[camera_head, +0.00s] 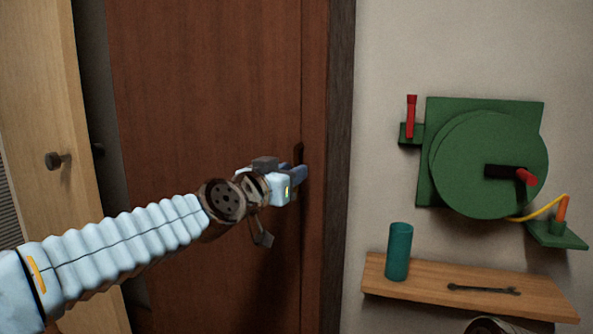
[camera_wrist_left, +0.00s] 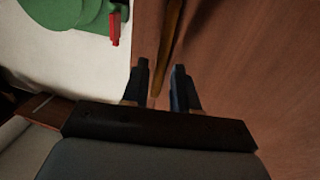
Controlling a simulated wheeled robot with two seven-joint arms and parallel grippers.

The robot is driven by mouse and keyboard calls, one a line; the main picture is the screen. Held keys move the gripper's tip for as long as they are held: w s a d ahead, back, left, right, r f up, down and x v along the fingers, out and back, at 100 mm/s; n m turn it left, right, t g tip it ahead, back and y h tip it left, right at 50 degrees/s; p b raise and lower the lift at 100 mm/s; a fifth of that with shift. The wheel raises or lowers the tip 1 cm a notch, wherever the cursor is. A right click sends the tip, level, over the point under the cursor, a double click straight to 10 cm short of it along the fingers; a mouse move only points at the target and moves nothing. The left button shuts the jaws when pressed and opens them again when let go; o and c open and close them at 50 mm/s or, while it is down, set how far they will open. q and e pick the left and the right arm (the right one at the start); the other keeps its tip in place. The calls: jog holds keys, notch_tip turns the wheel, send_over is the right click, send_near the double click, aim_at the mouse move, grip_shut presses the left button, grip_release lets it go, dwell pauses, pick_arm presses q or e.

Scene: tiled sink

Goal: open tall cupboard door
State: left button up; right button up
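A tall dark red-brown door (camera_head: 190,90) fills the middle of the head view, and its face also shows in the left wrist view (camera_wrist_left: 255,70). A dark upright handle (camera_head: 298,152) shows near its right edge, partly hidden by my gripper. My left gripper (camera_head: 301,173) is at this handle, low on its visible part. In the left wrist view the two fingers (camera_wrist_left: 160,82) stand apart, with a narrow brown bar (camera_wrist_left: 171,35) running toward the gap between them. I cannot tell whether either finger touches it.
A light wooden door (camera_head: 45,90) with a round knob (camera_head: 53,160) stands at the left. On the right wall is a green reel (camera_head: 480,150) with red handles. Below it, a wooden shelf (camera_head: 430,285) holds a teal cup (camera_head: 398,250) and a wrench (camera_head: 484,289).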

pick_arm(q)
jog(key=shift+x, duration=1.2)
grip_shut()
